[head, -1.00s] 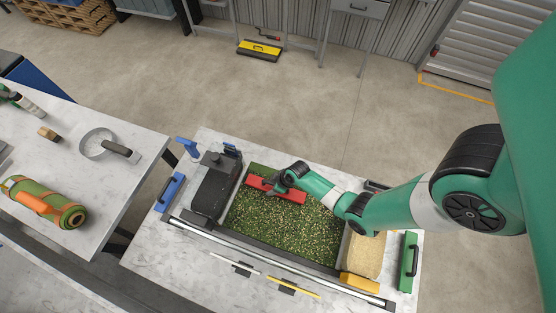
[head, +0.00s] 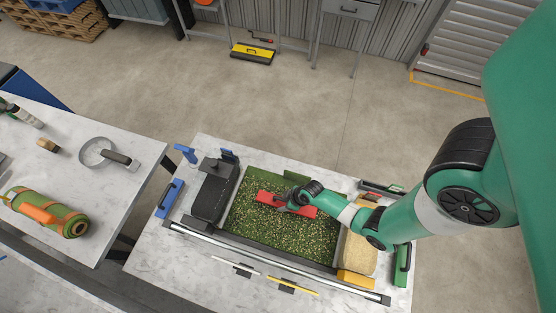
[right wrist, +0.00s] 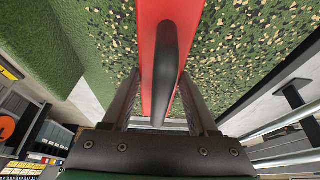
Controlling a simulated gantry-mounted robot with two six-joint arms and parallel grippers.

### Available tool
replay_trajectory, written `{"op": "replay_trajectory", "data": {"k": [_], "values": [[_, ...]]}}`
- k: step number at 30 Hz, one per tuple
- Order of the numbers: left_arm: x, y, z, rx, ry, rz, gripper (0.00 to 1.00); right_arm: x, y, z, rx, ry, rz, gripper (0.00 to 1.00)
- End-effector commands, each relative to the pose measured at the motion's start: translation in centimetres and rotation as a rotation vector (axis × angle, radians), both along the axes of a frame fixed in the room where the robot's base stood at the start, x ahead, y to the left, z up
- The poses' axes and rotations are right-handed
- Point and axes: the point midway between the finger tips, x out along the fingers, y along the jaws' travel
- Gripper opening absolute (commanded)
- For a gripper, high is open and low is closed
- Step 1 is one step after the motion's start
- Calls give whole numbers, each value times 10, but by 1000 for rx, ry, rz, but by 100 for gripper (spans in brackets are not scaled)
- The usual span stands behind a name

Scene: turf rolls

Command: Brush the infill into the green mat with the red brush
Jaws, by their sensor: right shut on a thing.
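The green mat (head: 261,228) lies in a framed tray on the right-hand table, with tan and dark infill granules scattered over most of it. A plainer green strip shows along its far edge. The red brush (head: 268,197) lies across the upper middle of the mat. My right gripper (head: 291,203) is shut on the brush's black handle (right wrist: 166,62), which shows between the two fingers in the right wrist view. The brush's bristles are hidden under its red body. My left gripper is not in view.
A black box (head: 213,195) stands left of the mat and a beige block (head: 357,252) right of it. A metal rail (head: 270,262) runs along the front. Blue, green and yellow blocks sit around the tray. A rolled green turf (head: 45,212) lies on the left table.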

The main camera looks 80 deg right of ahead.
Motion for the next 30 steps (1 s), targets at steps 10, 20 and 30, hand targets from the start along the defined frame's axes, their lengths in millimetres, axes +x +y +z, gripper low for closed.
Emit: {"op": "replay_trajectory", "data": {"k": [10, 20, 30], "values": [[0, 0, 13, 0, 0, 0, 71, -36, 22, 1, 3, 3, 0, 0], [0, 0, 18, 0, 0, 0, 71, -69, 43, 0, 2, 3, 2, 0], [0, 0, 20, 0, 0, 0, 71, -83, 51, 0, 1, 1, 0, 0]]}}
